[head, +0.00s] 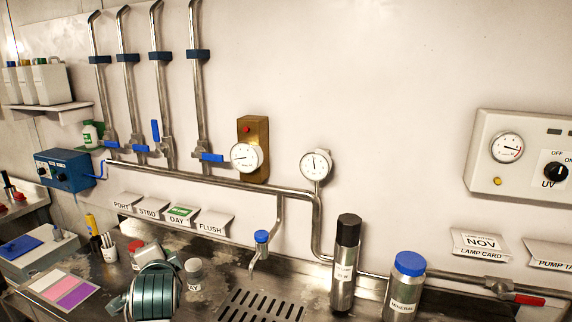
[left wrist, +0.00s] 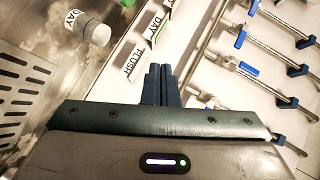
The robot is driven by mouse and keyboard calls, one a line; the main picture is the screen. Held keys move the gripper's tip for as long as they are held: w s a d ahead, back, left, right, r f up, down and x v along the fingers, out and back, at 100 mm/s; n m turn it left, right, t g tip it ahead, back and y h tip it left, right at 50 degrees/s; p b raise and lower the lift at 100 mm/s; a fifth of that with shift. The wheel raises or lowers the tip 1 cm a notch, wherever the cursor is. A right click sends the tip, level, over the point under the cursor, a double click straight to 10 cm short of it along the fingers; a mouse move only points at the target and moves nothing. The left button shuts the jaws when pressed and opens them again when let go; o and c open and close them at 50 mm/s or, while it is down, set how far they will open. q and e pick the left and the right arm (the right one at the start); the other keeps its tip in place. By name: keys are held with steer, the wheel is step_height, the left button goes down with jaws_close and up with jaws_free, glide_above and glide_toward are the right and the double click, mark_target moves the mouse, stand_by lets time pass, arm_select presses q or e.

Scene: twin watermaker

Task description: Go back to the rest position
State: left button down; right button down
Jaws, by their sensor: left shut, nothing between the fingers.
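My left gripper (left wrist: 160,70) shows in the left wrist view with its two dark fingers together and nothing between them. Its teal body spans the lower part of that view. In the left wrist view the fingers point toward the wall and the tilted label cards, including the FLUSH card (left wrist: 122,68). My right gripper is in neither view.
A tap (head: 260,250) stands behind the drain grate (head: 262,306). Pipes with blue valve handles (head: 155,130) line the wall.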

arm_select(q)
steer(key=s+f+n+g+h, duration=0.1)
steer(key=s+f+n+g, duration=0.1)
steer(key=s+f, duration=0.6)
steer(key=s+f+n+g+h, duration=0.1)
steer(key=s+f+n+g, duration=0.15)
steer(key=s+f, duration=0.6)
steer(key=s+f+n+g+h, duration=0.1)
steer(key=s+f+n+g, duration=0.3)
steer(key=s, duration=0.7)
steer(key=s+f+g+h, duration=0.1)
steer(key=s+f, duration=0.6)
steer(key=s, duration=0.2)
step_height(320, 180, down, 31)
steer(key=a+g, duration=0.2)
steer(key=s+a+f+n, duration=0.1)
steer(key=s+f, duration=1.8)
steer(key=shift+s+a+g+h, duration=0.2)
steer(key=shift+g+h, duration=0.1)
steer(key=shift+g, duration=0.15)
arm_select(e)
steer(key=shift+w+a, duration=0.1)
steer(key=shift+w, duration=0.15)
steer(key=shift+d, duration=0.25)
